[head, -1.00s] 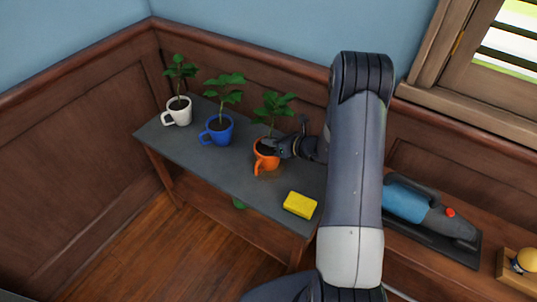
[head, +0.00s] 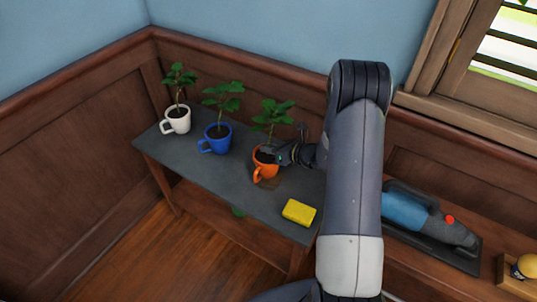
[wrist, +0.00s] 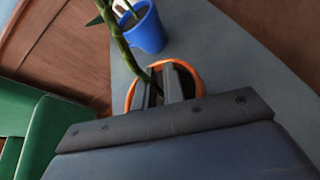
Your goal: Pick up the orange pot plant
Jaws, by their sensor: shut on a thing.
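The orange pot plant (head: 265,168) is an orange mug-shaped pot with a green leafy plant, on the right part of the grey shelf top (head: 235,178). My gripper (head: 279,155) reaches it from the right and is shut on its rim. In the wrist view, the fingers (wrist: 164,88) go down at the orange rim (wrist: 186,66), with the green stem beside them. The fingertips are partly hidden inside the pot. I cannot tell whether the pot is clear of the surface.
A blue pot plant (head: 217,140) and a white pot plant (head: 177,121) stand to the left. A yellow sponge (head: 299,212) lies in front. A blue and grey handheld vacuum (head: 425,220) lies on the wooden shelf at right. Walls close off the back and left.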

